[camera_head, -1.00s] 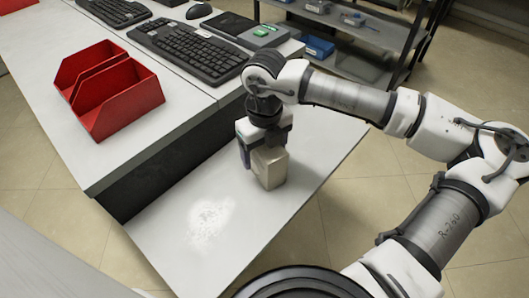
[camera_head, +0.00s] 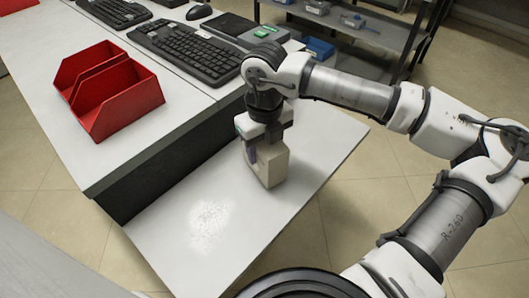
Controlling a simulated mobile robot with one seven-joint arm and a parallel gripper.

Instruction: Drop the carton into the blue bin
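A beige carton (camera_head: 270,168) stands upright on the lower white table. My gripper (camera_head: 262,148) points down at the carton's top. One dark finger shows against the carton's left side; the other finger is mostly hidden. I cannot tell whether the fingers press on the carton. A blue bin (camera_head: 319,49) sits on the grey shelf unit at the back, partly hidden behind my arm.
Two joined red bins (camera_head: 115,95) stand on the higher desk at left, with keyboards (camera_head: 188,50) and a mouse (camera_head: 199,12) behind them. The lower table (camera_head: 205,225) is bare in front of the carton. Smaller blue items lie on the upper shelf (camera_head: 345,22).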

